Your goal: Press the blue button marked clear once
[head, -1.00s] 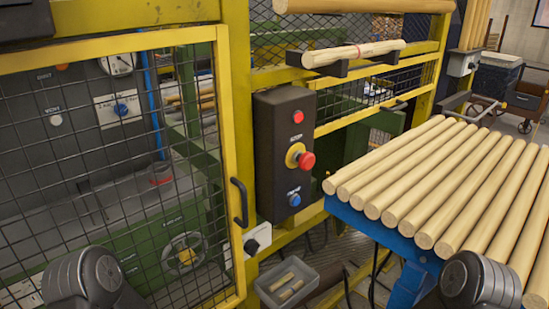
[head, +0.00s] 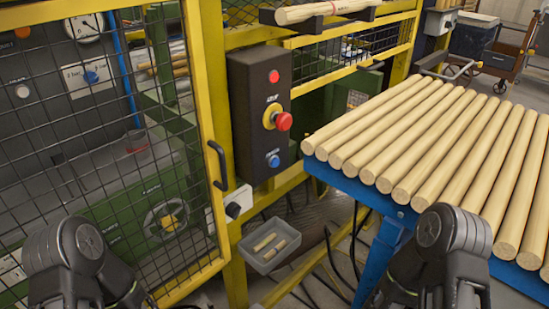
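A blue button (head: 273,161) sits low on the dark control box (head: 261,120), which is fixed to a yellow post. The small label above the button is too blurred to read. Above it are a red mushroom button (head: 283,121) on a yellow collar and a small red button (head: 274,76). A second blue button (head: 91,77) is on a grey panel behind the mesh door. Dark links of my two arms show at the lower left and lower right, well apart from the control box. My gripper fingers are not in view.
A yellow-framed mesh door (head: 205,150) with a black handle (head: 217,165) stands left of the box. A blue stand (head: 378,195) bearing several wooden rods (head: 440,150) is at right. A grey bin (head: 285,262) with short wood pieces sits below.

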